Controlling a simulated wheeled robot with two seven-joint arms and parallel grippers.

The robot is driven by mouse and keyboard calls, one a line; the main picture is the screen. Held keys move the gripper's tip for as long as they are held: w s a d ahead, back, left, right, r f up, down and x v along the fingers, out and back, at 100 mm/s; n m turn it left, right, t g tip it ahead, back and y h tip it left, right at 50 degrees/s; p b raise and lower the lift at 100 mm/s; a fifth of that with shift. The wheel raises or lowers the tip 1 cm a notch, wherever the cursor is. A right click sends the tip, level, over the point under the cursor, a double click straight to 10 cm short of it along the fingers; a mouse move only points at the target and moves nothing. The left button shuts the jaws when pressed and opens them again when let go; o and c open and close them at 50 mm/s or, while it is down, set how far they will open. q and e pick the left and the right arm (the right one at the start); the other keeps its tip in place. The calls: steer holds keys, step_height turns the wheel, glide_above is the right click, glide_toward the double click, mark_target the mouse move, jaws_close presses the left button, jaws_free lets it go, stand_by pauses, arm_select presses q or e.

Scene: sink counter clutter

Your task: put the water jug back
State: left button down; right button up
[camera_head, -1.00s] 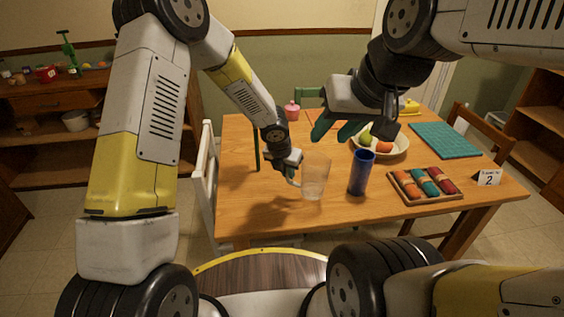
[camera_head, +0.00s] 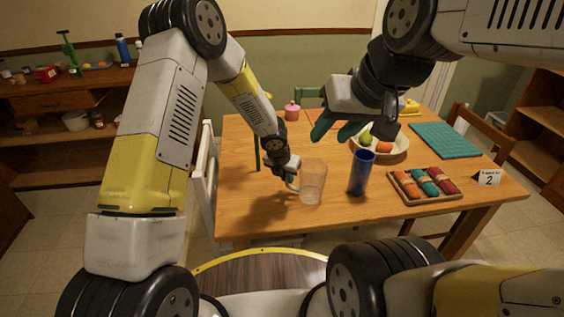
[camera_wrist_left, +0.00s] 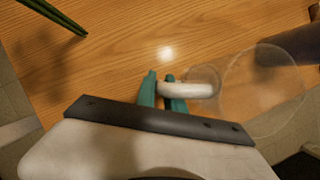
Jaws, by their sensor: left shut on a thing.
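The water jug (camera_head: 312,186) is clear with a white handle and stands about upright near the front left of the table. My left gripper (camera_head: 291,181) is at its left side, shut on the handle. In the left wrist view, the teal fingers (camera_wrist_left: 162,92) are on either side of the white handle (camera_wrist_left: 190,90), and the clear jug body (camera_wrist_left: 262,100) lies to the right. I cannot tell whether the jug's base touches the table. My right gripper (camera_head: 337,130) hangs above the table's middle, with its teal fingers apart and nothing between them.
A blue cup (camera_head: 362,173) stands just right of the jug on the wooden table (camera_head: 285,225). A fruit bowl (camera_head: 399,147), a tray of coloured rolls (camera_head: 428,200), a teal mat (camera_head: 446,140) and a "2" card (camera_head: 488,178) are farther right. A pale chair (camera_head: 205,180) is at left.

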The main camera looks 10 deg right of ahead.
arm_select(q)
steer(key=c, duration=1.4)
jaws_free()
steer(key=shift+c, duration=0.2)
steer(key=v, duration=1.2)
steer(key=s+a+r+n+t+y, duration=0.1)
steer(key=s+a+r+n+y, duration=0.35)
steer(key=a+r+n, duration=1.3)
steer(key=s+a+r+n+h, duration=0.2)
steer(key=s+r+n, duration=0.1)
steer(key=s+n, duration=0.6)
steer(key=s+a+r+n+t+h, duration=0.1)
steer(key=s+a+r+n+h, duration=0.1)
steer(key=s+n, duration=0.8)
steer(key=r+n, duration=0.1)
steer(key=n, duration=0.4)
steer(key=shift+r, duration=0.1)
